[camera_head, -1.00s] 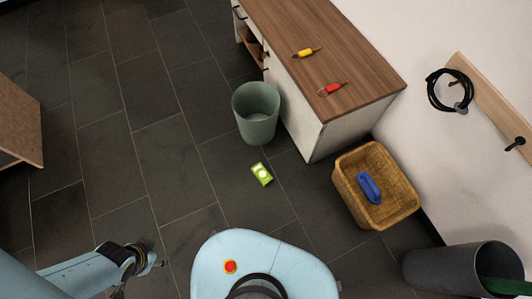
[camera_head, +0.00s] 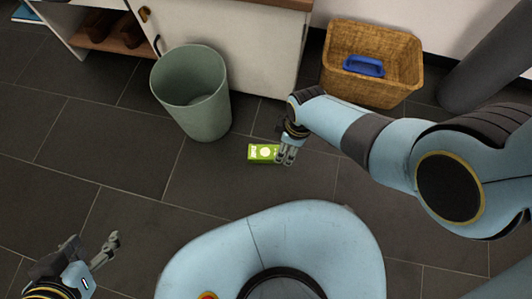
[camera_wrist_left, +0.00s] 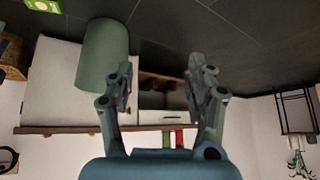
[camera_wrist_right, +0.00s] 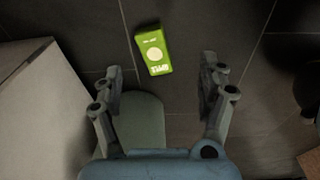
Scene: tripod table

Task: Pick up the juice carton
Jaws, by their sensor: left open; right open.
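The juice carton (camera_head: 262,152) is green with a pale round mark and lies on the dark tiled floor. My right gripper (camera_head: 288,157) is open beside its right end in the head view and hides part of that end. In the right wrist view, the carton (camera_wrist_right: 153,50) lies ahead of the open, empty fingers (camera_wrist_right: 163,75), apart from them. My left gripper (camera_head: 108,250) is open and empty at the lower left, away from the carton. The left wrist view shows the carton (camera_wrist_left: 45,5) cut off at the top edge.
A grey-green bin (camera_head: 205,115) stands left of and behind the carton. A white cabinet (camera_head: 245,55) is behind it. A wicker basket (camera_head: 340,92) with a blue object (camera_head: 363,66) stands at the back right, near a dark cylinder (camera_head: 485,65). The floor at left is clear.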

